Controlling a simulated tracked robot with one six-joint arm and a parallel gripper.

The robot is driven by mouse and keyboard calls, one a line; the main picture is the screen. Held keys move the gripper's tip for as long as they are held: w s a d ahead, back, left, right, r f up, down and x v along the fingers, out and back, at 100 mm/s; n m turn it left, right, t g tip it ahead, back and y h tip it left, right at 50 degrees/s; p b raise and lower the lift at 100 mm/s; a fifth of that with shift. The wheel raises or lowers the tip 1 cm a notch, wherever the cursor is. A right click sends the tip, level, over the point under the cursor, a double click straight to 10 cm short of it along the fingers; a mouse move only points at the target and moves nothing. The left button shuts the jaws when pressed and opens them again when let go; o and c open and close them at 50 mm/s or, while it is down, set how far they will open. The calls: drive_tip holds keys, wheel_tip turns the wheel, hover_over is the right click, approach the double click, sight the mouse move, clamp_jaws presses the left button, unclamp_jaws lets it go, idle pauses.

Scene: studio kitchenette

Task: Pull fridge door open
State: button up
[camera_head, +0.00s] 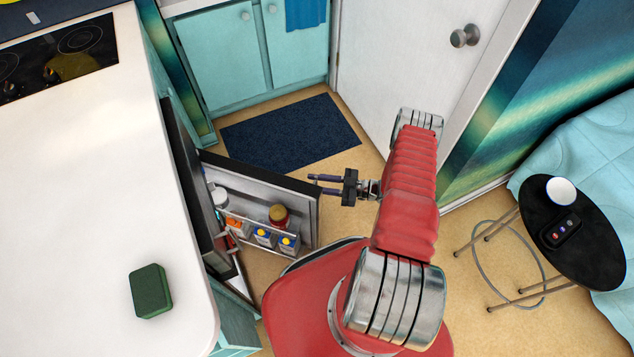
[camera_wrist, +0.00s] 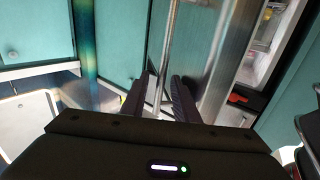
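The fridge door (camera_head: 262,180) stands wide open from under the white counter, its inner side with the bottle shelf facing the head camera. The fridge opening (camera_head: 190,190) is dark and mostly hidden by the counter. My gripper (camera_head: 314,184) is at the door's free edge, its fingers reaching toward the outer side. In the wrist view, a slim silver handle bar (camera_wrist: 170,40) runs between the two dark fingers of my gripper (camera_wrist: 164,78). The fingers are apart, with a gap beside the bar; contact with it cannot be told.
Several cartons and jars (camera_head: 264,237) sit in the door shelf. A dark blue mat (camera_head: 290,132) lies on the floor beyond the door, before teal cabinets (camera_head: 220,50). A round black table (camera_head: 590,250) stands at the right. A green sponge (camera_head: 150,291) lies on the counter (camera_head: 100,190).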

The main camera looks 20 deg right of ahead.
drive_tip(key=shift+c, duration=0.3)
clamp_jaws()
idle(0.3)
drive_tip(key=shift+w+d, duration=0.1)
drive_tip(key=shift+d, duration=0.05)
